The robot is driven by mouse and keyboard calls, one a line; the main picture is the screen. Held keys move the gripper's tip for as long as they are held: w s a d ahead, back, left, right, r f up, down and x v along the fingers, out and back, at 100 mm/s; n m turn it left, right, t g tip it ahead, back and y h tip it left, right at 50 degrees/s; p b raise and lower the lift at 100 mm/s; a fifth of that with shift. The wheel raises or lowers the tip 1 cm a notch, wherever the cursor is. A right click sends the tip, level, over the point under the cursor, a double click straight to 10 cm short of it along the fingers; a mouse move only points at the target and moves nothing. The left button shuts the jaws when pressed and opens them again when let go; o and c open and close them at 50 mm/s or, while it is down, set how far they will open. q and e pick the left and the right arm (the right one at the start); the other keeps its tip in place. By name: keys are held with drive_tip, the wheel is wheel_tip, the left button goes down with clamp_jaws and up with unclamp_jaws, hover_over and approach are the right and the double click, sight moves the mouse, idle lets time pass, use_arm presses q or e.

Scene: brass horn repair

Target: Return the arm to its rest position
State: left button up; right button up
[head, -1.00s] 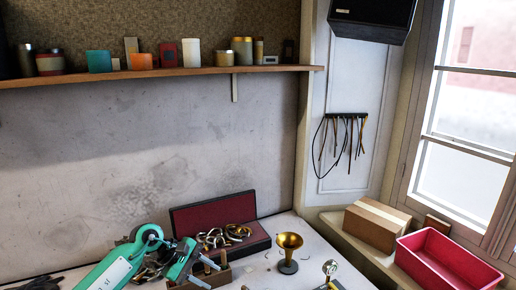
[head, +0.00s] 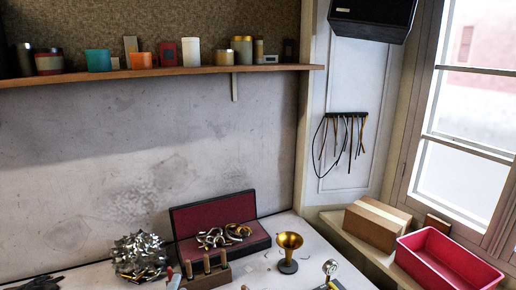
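Neither of my grippers shows in the head view, and no arm is in the picture. On the bench, a shiny heap of silvery metal pieces (head: 140,258) lies at the left. Right of it is an open dark case with a red lining (head: 190,219), holding several curved brass and silvery tubes (head: 226,236). A small wooden block with upright pegs (head: 207,274) stands in front of the case. A brass bell-shaped piece (head: 289,242) stands mouth up on a dark base to the right.
A round gauge (head: 330,268) is near the front edge of view. A cardboard box (head: 372,226) and a red bin (head: 446,262) stand on the window ledge at right. A shelf (head: 150,76) with jars crosses the wall. Black cords hang at right (head: 341,145).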

use_arm(q)
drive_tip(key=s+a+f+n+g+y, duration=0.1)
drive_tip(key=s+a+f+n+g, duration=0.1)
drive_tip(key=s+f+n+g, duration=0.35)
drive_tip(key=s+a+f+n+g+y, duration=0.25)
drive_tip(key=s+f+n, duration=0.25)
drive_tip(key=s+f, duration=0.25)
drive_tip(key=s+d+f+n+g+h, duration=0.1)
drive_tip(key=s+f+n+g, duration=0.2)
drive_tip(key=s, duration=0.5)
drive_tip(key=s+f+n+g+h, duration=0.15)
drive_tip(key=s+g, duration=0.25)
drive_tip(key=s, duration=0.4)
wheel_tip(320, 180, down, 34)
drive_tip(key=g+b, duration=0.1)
drive_tip(key=b, duration=0.4)
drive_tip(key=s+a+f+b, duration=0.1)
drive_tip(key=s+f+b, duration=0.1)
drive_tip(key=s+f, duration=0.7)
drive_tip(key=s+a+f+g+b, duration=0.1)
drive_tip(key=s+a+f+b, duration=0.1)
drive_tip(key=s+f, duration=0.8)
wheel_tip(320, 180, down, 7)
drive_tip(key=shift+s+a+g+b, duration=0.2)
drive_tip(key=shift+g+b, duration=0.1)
drive_tip(key=shift+b, duration=0.2)
